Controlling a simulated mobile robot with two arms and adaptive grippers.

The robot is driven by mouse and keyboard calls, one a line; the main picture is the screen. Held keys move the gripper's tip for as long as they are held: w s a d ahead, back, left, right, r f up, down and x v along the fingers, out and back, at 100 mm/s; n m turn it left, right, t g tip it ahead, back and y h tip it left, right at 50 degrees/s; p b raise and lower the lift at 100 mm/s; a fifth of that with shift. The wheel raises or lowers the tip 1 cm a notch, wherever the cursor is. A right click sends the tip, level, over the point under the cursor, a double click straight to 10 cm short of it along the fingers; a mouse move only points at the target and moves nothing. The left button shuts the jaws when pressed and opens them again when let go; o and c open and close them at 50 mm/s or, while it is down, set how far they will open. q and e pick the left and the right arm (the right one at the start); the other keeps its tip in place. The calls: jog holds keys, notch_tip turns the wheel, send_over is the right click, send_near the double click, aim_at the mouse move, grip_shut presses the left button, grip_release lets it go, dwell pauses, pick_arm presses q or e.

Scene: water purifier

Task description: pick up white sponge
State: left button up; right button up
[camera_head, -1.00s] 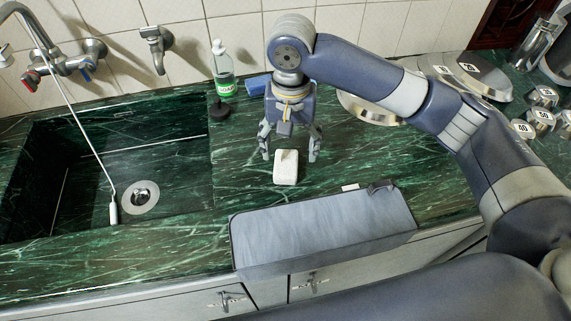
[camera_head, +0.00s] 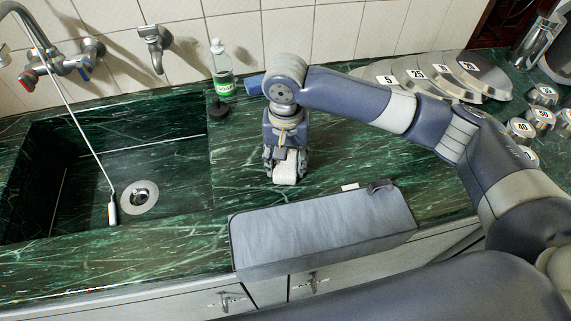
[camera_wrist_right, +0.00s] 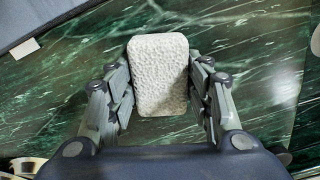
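The white sponge (camera_head: 285,172) is on the green marble counter, right of the sink. My right gripper (camera_head: 286,165) points down over it, with a finger on each side. In the right wrist view the sponge (camera_wrist_right: 158,75) is a pale, rough, rounded block between the two fingers (camera_wrist_right: 159,88) of this gripper. The fingers lie against its long sides, so the gripper is shut on it. I see no clear lift from the counter. My left gripper is not in view.
A grey box-like bin (camera_head: 320,228) lies along the counter's front edge, near the sponge. The sink (camera_head: 110,150) is to the left. A green-labelled bottle (camera_head: 223,70) and a blue sponge (camera_head: 254,84) stand behind. Several numbered metal weights (camera_head: 440,75) are at the back right.

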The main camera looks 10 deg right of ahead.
jog(key=shift+c, duration=0.5)
jog(key=shift+r, duration=0.55)
notch_tip(320, 180, up, 2)
jog(key=shift+r, duration=0.25)
jog(key=s, duration=0.5)
jog(key=s+r, duration=0.1)
jog(key=s, duration=1)
jog(key=shift+a+r, duration=0.2)
jog(key=shift+a, duration=0.05)
